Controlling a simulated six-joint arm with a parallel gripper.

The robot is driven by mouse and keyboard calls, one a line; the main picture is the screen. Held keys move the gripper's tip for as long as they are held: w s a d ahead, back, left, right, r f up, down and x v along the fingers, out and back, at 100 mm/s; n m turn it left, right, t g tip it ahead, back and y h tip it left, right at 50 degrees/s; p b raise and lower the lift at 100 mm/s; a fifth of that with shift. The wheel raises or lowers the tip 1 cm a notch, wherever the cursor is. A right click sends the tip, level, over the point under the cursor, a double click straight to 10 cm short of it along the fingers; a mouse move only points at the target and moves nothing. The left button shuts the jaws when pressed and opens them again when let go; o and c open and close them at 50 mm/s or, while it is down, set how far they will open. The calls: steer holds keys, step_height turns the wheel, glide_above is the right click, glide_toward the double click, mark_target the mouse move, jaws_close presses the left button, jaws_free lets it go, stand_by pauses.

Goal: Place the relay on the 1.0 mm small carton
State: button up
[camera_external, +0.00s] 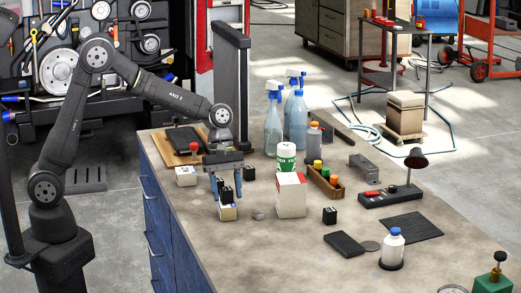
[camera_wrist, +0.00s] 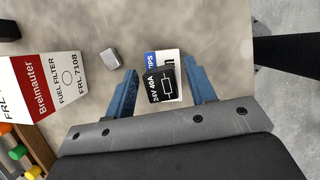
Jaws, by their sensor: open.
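A black relay (camera_wrist: 158,86) marked 24V 40A lies between the fingers in the wrist view. It also shows in the external view (camera_external: 227,195), apparently on top of a small carton (camera_external: 228,213). In the wrist view that carton (camera_wrist: 172,57) has a blue and white label reading TIPS, partly covered by the relay; its size marking is not readable. My gripper (camera_external: 228,187) is over the relay, with one blue finger on each side. In the wrist view my gripper (camera_wrist: 160,70) is open, with gaps beside the relay.
A white and red fuel filter box (camera_external: 291,196) stands just right of the gripper. A small grey block (camera_external: 258,214) lies between. Another small carton (camera_external: 186,176) stands at left, and another black cube (camera_external: 330,215) at right.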

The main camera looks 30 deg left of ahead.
mark_target(227, 189)
steer(key=v, duration=1.2)
steer(key=x, duration=1.1)
steer(key=shift+s+d+f, duration=0.15)
steer(key=shift+d+f, duration=0.05)
steer(key=shift+f, duration=0.15)
steer(key=shift+r, duration=1.75)
steer(key=shift+f, duration=0.1)
